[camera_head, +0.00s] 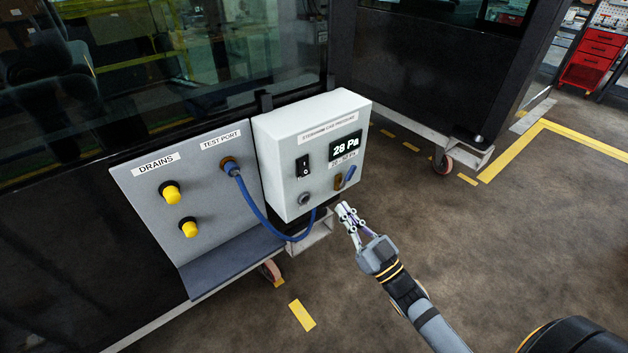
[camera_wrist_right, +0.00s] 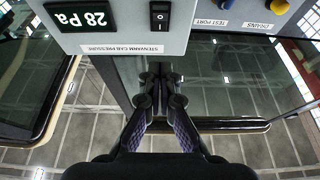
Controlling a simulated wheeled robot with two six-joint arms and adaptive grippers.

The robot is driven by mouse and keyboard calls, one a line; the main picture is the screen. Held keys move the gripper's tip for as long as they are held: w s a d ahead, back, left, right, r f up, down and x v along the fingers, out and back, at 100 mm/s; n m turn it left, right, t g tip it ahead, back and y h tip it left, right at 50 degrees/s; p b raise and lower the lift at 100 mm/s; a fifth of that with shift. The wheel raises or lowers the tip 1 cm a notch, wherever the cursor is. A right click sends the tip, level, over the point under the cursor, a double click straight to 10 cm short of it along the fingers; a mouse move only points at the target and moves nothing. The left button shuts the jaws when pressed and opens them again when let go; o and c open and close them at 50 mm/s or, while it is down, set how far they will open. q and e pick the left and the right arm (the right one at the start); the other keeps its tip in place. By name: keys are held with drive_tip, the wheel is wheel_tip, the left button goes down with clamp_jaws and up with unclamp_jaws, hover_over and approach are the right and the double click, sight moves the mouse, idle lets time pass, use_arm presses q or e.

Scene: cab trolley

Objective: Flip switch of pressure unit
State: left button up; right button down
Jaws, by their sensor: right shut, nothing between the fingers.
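The pressure unit (camera_head: 280,140) is a white box mounted beside the grey panel in the head view. Its black rocker switch (camera_head: 302,165) is on the front, left of the display (camera_head: 345,145), which reads 28 Pa. I cannot tell which side of the rocker is pressed. The switch also shows upside down at the top of the right wrist view (camera_wrist_right: 159,16). My right gripper (camera_head: 343,210) is shut and empty, apart from the unit, below and right of the switch. Its fingers (camera_wrist_right: 160,88) show in the wrist view, clear of the unit. My left gripper is out of view.
A grey panel (camera_head: 147,205) with two yellow drain caps stands left of the unit. A blue hose (camera_head: 250,205) loops from its test port to the unit's lower part. A blue-handled valve (camera_head: 347,178) sits below the display. Floor to the right is open.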

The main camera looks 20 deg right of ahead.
sight(306, 171)
drive_tip(key=x, duration=0.3)
drive_tip(key=f+p+x, duration=0.1)
drive_tip(key=x, duration=0.3)
drive_tip(key=p+x, duration=0.1)
drive_tip(key=x, duration=0.2)
drive_tip(key=shift+w+a+f, duration=0.2)
drive_tip(key=shift+w, duration=0.5)
drive_tip(key=shift+w+a+f, duration=0.2)
drive_tip(key=shift+w+f, duration=0.1)
drive_tip(key=shift+w, duration=0.3)
drive_tip(key=b, duration=0.2)
drive_tip(key=f+t+b, duration=0.1)
drive_tip(key=b, duration=0.1)
drive_tip(key=shift+w+a+y, duration=0.2)
drive_tip(key=shift+w+y, duration=0.1)
drive_tip(key=shift+w, duration=0.05)
drive_tip(key=shift+w+r, duration=0.1)
drive_tip(key=shift+r, duration=0.05)
drive_tip(key=shift+d, duration=0.1)
